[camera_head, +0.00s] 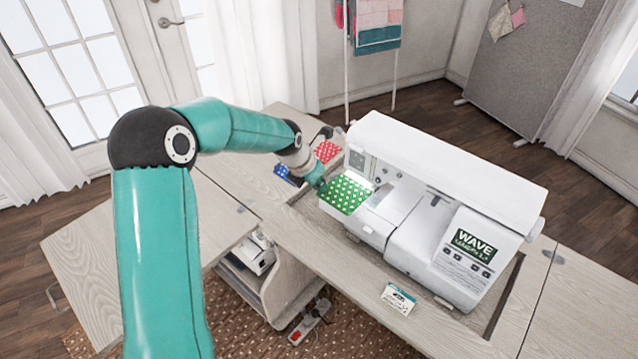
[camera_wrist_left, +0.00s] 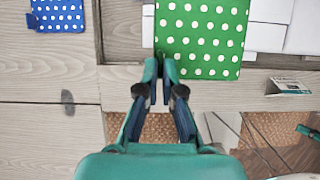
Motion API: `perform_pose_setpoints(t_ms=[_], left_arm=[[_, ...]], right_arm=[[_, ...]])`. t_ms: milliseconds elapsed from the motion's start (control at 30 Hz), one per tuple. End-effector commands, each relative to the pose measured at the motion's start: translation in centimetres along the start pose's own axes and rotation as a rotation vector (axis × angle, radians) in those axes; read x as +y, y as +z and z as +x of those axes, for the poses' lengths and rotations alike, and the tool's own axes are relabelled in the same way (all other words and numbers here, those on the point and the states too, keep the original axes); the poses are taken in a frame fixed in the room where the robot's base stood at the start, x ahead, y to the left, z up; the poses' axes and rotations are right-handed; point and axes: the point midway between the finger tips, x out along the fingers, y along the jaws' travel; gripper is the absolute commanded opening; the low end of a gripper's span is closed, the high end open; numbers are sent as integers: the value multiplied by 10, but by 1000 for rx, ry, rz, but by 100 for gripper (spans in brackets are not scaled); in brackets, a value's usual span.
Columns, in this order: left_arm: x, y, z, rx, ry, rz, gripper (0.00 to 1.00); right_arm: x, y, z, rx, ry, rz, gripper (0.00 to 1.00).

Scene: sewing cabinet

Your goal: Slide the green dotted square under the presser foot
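The green square with white dots (camera_head: 345,194) lies at the left end of the white sewing machine (camera_head: 450,205), partly over its bed. In the left wrist view the square (camera_wrist_left: 203,38) shows flat, and its near left corner is at my fingertips. My left gripper (camera_head: 319,184) is at the square's left side, its fingers (camera_wrist_left: 160,66) drawn close together on that corner. They look shut on the fabric, though the contact is partly hidden. The presser foot and needle are hidden under the machine's arm in the head view.
A red dotted square (camera_head: 326,151) and a blue dotted square (camera_head: 285,172) lie on the cabinet top (camera_head: 250,180) behind my left gripper. A small card (camera_head: 398,299) stands at the machine's front. The cabinet top to the left is mostly clear.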

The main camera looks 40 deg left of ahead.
Motion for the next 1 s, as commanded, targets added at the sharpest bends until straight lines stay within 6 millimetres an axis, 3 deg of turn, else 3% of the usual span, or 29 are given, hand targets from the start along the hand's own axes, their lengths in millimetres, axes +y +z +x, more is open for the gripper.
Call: perform_pose_setpoints(t_ms=[500,1000], left_arm=[[11,0,25,1,10,-21,0],[8,4,34,0,9,-20,0]], right_arm=[[0,0,1,1,0,-1,0],[4,0,11,1,0,-1,0]])
